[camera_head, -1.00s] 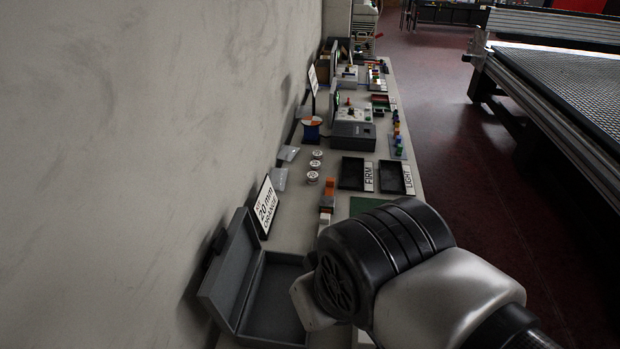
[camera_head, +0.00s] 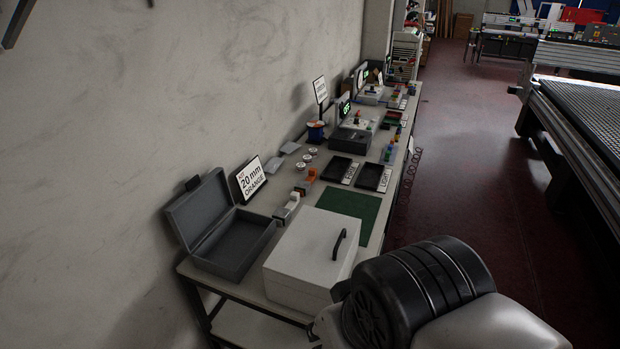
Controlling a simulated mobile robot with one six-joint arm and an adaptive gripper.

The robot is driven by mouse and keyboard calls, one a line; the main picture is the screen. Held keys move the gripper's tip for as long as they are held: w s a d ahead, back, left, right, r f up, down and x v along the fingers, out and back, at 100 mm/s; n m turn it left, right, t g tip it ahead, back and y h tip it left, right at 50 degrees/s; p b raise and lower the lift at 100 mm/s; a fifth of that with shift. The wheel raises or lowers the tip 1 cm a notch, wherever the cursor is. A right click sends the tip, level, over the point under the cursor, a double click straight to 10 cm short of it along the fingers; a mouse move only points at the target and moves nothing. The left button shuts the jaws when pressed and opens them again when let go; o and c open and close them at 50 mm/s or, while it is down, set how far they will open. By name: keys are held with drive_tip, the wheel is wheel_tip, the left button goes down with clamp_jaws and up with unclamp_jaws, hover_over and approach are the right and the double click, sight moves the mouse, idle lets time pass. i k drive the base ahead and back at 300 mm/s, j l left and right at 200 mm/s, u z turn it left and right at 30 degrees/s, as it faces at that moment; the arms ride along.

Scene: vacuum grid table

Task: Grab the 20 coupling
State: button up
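Several small round pieces with white tops (camera_head: 308,159) stand in a short row on the bench, right of the wall. Any marks on them are too small to read, so I cannot tell whether one is the 20 coupling. A sign reading "20 mm ORANGE" (camera_head: 250,178) leans near the wall behind an open grey case (camera_head: 216,238). The case looks empty. Part of my arm shows at the lower right, and my gripper is out of view.
A white lidded box with a dark handle (camera_head: 318,250) stands at the bench's near end. Beyond it are a green mat (camera_head: 349,207), an orange-and-white item (camera_head: 305,181) and two black trays labelled FIRM (camera_head: 340,168) and LIGHT (camera_head: 372,177). Open floor (camera_head: 460,190) lies right of the bench.

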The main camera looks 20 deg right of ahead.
sight(301, 167)
drive_tip(key=i+l+u, duration=0.1)
drive_tip(key=l+u, duration=0.2)
drive_tip(key=l, duration=0.95)
drive_tip(key=l+u, duration=0.3)
drive_tip(key=l, duration=0.9)
drive_tip(key=i+l+u, duration=0.1)
drive_tip(key=l, duration=0.25)
drive_tip(key=i+l, duration=0.25)
drive_tip(key=i+l+u, duration=0.15)
drive_tip(key=l, duration=0.25)
drive_tip(key=i+l, duration=0.15)
drive_tip(key=l, duration=0.2)
drive_tip(key=i+l+u, duration=0.15)
drive_tip(key=l, duration=0.25)
drive_tip(key=i+l+u, duration=0.1)
drive_tip(key=l, duration=0.25)
drive_tip(key=i+l, duration=0.15)
drive_tip(key=l, duration=0.25)
drive_tip(key=i+l+u, duration=0.1)
drive_tip(key=i+l, duration=0.15)
